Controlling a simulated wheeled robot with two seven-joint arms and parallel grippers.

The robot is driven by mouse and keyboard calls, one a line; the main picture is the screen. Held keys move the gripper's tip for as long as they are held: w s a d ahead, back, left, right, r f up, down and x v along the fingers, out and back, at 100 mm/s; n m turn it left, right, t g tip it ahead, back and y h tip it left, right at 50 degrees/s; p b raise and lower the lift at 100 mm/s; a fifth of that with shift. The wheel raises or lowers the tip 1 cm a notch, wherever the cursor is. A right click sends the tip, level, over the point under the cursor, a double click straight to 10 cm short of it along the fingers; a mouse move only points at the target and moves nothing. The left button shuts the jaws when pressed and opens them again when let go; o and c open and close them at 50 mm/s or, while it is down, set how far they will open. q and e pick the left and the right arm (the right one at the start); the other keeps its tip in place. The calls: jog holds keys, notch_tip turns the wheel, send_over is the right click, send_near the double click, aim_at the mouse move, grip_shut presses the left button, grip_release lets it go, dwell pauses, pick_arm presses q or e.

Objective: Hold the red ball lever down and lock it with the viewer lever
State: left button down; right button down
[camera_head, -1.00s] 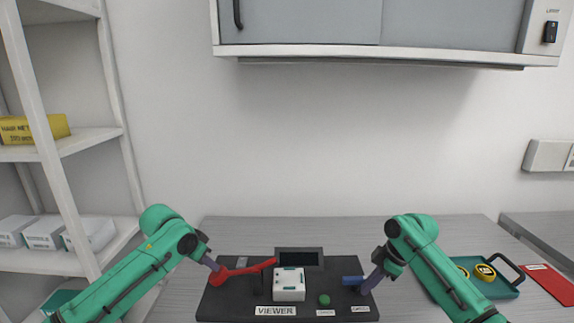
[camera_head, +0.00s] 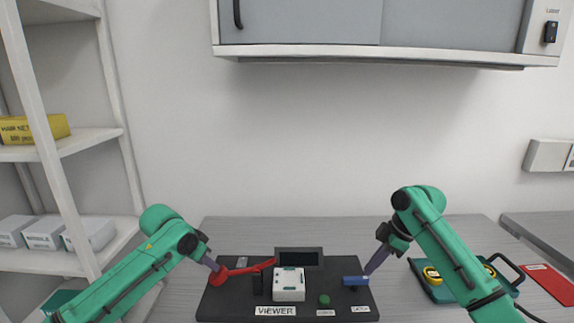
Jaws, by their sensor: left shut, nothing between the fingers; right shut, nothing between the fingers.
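The red lever (camera_head: 247,269) with its red ball (camera_head: 218,276) stands at the left of the black base plate (camera_head: 236,301). My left gripper (camera_head: 215,268) is shut with its tip at the red ball; it appears to touch it from above. A blue lever handle (camera_head: 355,280) lies at the plate's right side, above the LATCH label. My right gripper (camera_head: 368,272) is shut and empty, with its tip just above the right end of the blue handle; contact cannot be told. The VIEWER label (camera_head: 276,311) lies at the front of the plate.
A wall cabinet (camera_head: 370,50) hangs above. Bare table lies behind the plate.

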notch_tip(320, 180, up, 12)
jog(key=p, duration=1.1)
jog(key=shift+f+p, duration=0.15)
jog(key=shift+p, duration=0.15)
jog(key=shift+f, duration=0.1)
